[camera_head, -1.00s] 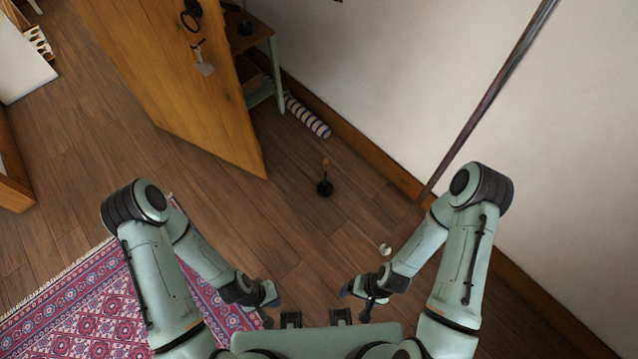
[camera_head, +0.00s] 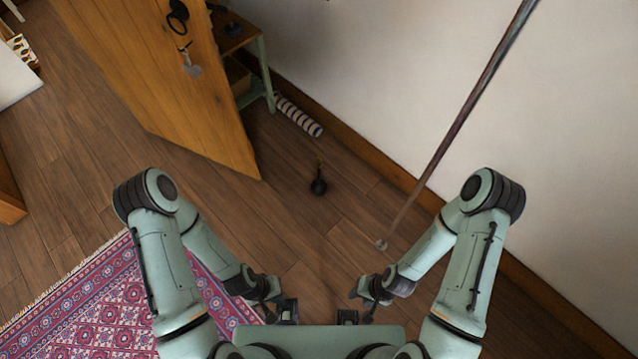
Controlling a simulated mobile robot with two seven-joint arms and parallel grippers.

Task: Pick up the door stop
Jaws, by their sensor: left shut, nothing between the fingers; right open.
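What looks like the door stop (camera_head: 318,187) is a small dark, rounded piece with a thin upright part on top. It stands on the wooden floor, right of the wooden door's lower corner. My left gripper (camera_head: 287,311) is low in the view, in front of my body; it is shut and empty. My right gripper (camera_head: 349,317) is just right of it, open and empty. Both are well apart from the door stop, nearer to my body. Their fingertips are small and partly hidden by my wrists.
The open wooden door (camera_head: 165,80) is at upper left, with a green-legged shelf (camera_head: 262,75) behind it. A striped roll (camera_head: 298,115) lies along the wall. A slanting pole (camera_head: 455,125) comes down at right. A patterned rug (camera_head: 95,310) lies at lower left. Floor around the door stop is clear.

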